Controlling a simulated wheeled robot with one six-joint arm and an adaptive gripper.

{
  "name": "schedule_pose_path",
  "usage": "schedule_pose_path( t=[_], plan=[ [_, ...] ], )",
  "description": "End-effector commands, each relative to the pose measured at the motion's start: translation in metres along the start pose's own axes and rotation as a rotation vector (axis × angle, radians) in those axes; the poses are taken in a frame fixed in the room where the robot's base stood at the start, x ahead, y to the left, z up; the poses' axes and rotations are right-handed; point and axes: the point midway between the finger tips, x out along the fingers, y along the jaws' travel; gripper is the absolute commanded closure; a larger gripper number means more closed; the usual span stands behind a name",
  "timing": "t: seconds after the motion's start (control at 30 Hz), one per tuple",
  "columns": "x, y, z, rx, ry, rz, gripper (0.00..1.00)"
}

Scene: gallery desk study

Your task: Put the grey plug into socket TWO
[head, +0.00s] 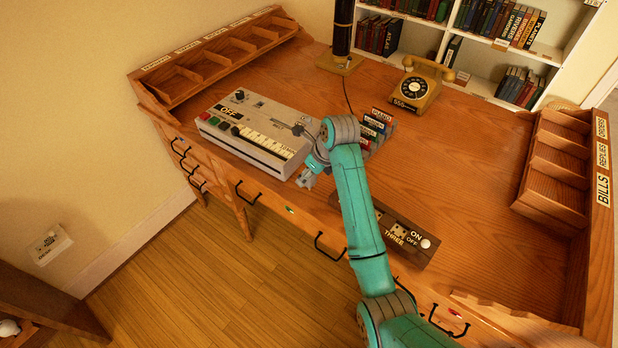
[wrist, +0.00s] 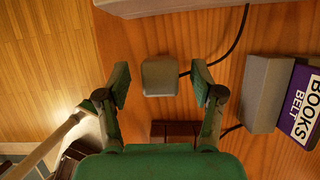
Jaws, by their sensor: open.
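The grey plug (wrist: 160,76) lies on the wooden desk in the wrist view, with a black cord leaving its right side. My gripper (wrist: 161,71) is open, with one finger to each side of the plug and a visible gap at both. In the head view my gripper (head: 307,178) is over the desk's front part, right of the beige machine; I cannot make out the plug there. The dark socket strip (head: 420,256) shows right of my arm, with the label THREE and an ON/OFF switch. My arm covers its left part, and socket TWO cannot be seen.
The beige keyed machine (head: 255,133) stands left of my gripper. Labelled upright blocks (head: 375,128) stand behind my arm, one reading BOOKS BELT in the wrist view (wrist: 303,105). A yellow telephone (head: 418,88) is farther back. The desk's right middle is clear.

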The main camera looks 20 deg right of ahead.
Motion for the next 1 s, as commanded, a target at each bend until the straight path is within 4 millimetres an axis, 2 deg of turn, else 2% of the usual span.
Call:
schedule_pose_path(
  t=[0.1,0.3,0.33,0.5,0.6,0.87,1.0],
  plan=[
    [0.007,0.000,0.000,0.000,0.001,0.000,0.33],
    [0.007,0.000,0.000,0.000,0.000,0.000,0.33],
    [0.007,0.000,0.000,0.000,0.000,0.000,0.36],
    [0.007,0.000,0.000,0.000,0.000,0.000,0.78],
    [0.007,0.000,0.000,0.000,0.001,0.000,0.99],
    [0.006,0.000,0.000,0.000,0.000,-0.001,1.00],
    [-0.004,-0.001,0.005,0.000,-0.002,-0.002,1.00]
  ],
)
